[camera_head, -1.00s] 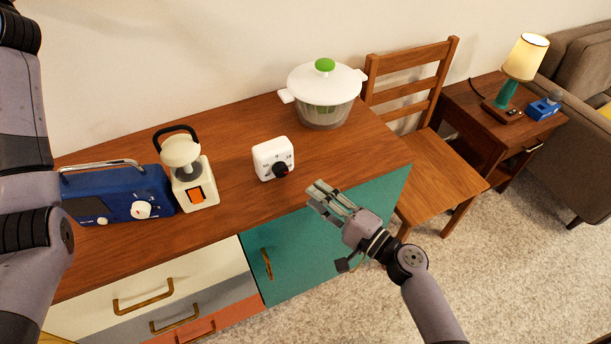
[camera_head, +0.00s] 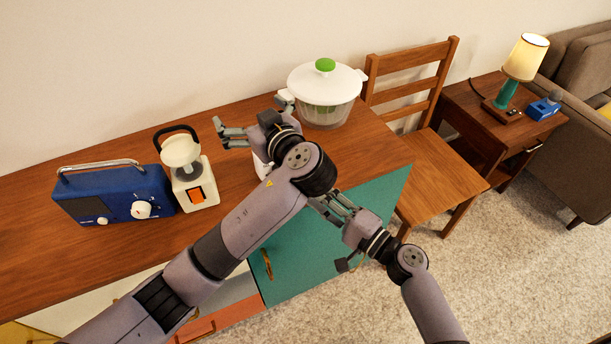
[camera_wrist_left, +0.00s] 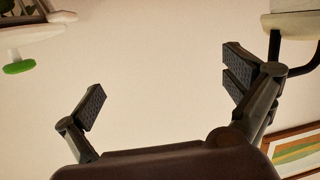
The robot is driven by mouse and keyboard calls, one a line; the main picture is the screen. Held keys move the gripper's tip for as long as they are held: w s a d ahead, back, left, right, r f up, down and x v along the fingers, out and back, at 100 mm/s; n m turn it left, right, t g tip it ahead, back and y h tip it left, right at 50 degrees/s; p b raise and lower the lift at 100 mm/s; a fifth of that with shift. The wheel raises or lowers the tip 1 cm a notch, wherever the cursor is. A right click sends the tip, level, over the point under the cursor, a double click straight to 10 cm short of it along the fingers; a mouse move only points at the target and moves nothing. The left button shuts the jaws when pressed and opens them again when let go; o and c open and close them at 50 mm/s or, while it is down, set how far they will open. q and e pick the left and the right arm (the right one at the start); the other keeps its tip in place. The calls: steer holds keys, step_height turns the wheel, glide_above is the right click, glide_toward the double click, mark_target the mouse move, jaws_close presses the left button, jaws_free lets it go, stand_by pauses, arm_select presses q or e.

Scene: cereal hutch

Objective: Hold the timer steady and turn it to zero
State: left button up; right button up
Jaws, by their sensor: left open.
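The timer (camera_head: 261,166) is a small white block on the wooden cabinet top. In the head view my left wrist and arm cover most of it, and its face and dial are hidden. My left gripper (camera_head: 250,114) is open and empty, past the timer on the wall side. In the left wrist view my left gripper (camera_wrist_left: 163,90) shows its fingers wide apart with only wall between them. My right gripper (camera_head: 330,205) is in front of the cabinet's teal door, partly behind my left arm. I cannot tell whether its fingers are apart.
A salad spinner (camera_head: 325,85) with a green knob stands close to the right of my left gripper. A wooden chair (camera_head: 440,165) is beyond the cabinet's right end.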

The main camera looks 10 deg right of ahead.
arm_select(q)
steer(key=m+g+h, duration=0.2)
glide_toward(263, 171)
steer(key=s+d+r, duration=0.3)
steer(key=d+r, duration=0.2)
steer(key=r, duration=0.1)
steer(key=x, duration=1.7)
steer(key=shift+w, duration=0.4)
steer(key=shift+c, duration=0.6)
steer(key=c, duration=1.2)
steer(key=shift+c, duration=0.2)
steer(key=o, duration=1.4)
steer(key=shift+c, duration=0.2)
